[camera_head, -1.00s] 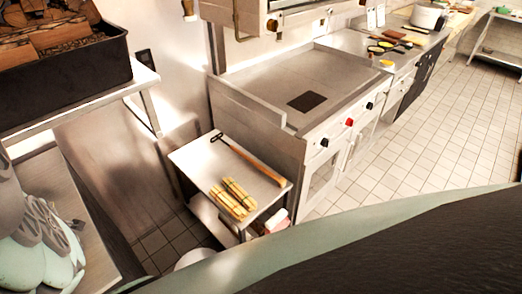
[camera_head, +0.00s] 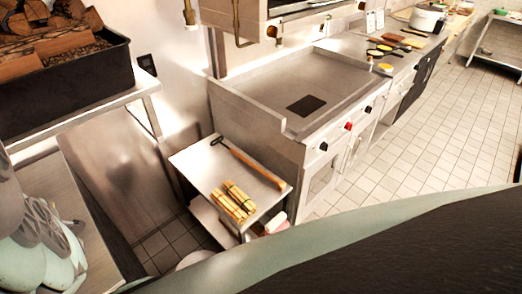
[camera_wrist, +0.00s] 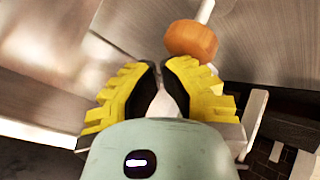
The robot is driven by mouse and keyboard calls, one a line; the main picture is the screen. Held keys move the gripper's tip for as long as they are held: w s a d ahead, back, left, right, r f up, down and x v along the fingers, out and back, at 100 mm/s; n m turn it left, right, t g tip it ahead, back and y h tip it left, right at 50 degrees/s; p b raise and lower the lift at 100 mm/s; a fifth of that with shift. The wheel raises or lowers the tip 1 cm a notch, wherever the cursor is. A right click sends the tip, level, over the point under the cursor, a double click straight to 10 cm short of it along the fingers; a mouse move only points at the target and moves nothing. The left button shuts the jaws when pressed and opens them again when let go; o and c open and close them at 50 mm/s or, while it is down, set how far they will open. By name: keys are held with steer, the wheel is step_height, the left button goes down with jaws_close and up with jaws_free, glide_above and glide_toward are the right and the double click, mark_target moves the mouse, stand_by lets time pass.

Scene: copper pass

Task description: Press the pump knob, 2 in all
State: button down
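The pump knob (camera_wrist: 191,41) is a rounded orange piece on a thin white stem (camera_wrist: 206,11), in the wrist view at upper centre right. My gripper (camera_wrist: 161,66) has yellow ribbed fingers with dark inner pads. Its fingertips are brought together, with only a narrow gap between them, and hold nothing that I can see. The tips lie just below and left of the knob in the picture. The right fingertip overlaps or nearly meets the knob's lower edge; I cannot tell whether they touch. In the head view neither the knob nor my fingers show.
A small metal table (camera_head: 196,158) holds a long-handled tool (camera_head: 247,163) and yellowish bundles (camera_head: 233,201). A griddle (camera_head: 337,75) stands behind it. A dark bin of wood (camera_head: 75,88) sits on a shelf at left. The tiled floor (camera_head: 415,140) at right is clear.

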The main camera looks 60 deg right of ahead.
steer(key=shift+r+p, duration=0.4)
steer(key=shift+r, duration=0.3)
steer(key=shift+r+p, duration=1.9)
steer(key=shift+r, duration=0.65)
